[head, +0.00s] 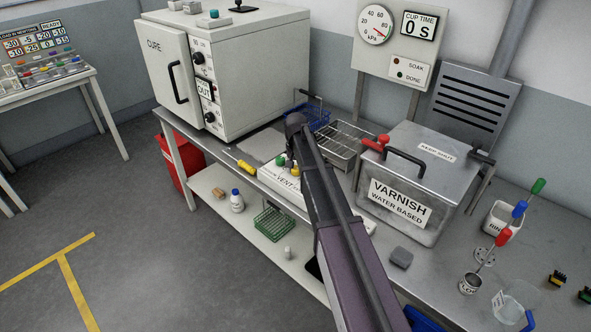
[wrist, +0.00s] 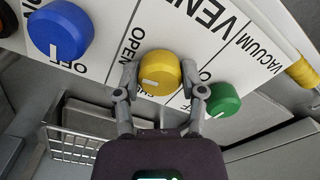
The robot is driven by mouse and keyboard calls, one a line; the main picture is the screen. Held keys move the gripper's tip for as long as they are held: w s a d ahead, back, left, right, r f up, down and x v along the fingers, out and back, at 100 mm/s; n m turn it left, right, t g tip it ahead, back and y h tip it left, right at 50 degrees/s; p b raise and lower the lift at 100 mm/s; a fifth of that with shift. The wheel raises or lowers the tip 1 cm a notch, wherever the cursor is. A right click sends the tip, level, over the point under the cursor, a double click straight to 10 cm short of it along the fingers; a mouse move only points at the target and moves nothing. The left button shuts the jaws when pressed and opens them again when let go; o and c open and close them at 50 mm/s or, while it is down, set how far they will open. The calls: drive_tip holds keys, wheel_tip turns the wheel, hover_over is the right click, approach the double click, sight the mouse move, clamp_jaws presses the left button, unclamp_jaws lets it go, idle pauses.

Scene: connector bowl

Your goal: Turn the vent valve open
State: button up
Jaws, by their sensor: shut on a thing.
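The vent valve is a yellow round knob (wrist: 159,73) on the white labelled panel (wrist: 105,30) in the wrist view. My gripper (wrist: 160,80) is shut on this knob, one finger on each side. A white mark on the knob's face lies toward its lower left. The word OPEN is printed to its upper left; the lettering below that is partly hidden by a finger. In the head view the panel (head: 283,189) sits at the bench's front edge, partly behind my arm; the grip is not clear there.
A blue knob (wrist: 60,31) and a green knob (wrist: 222,100) flank the yellow one closely. In the head view, the cure oven (head: 220,70) stands at left, the varnish tank (head: 415,200) at right. A wire basket (head: 345,145) and a yellow screwdriver (head: 243,164) lie near the panel.

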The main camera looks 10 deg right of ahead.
drive_tip(key=shift+s+m, duration=0.15)
drive_tip(key=shift+m, duration=0.55)
drive_tip(key=o, duration=1.1)
drive_tip(key=shift+o, duration=0.2)
drive_tip(key=shift+r, duration=0.1)
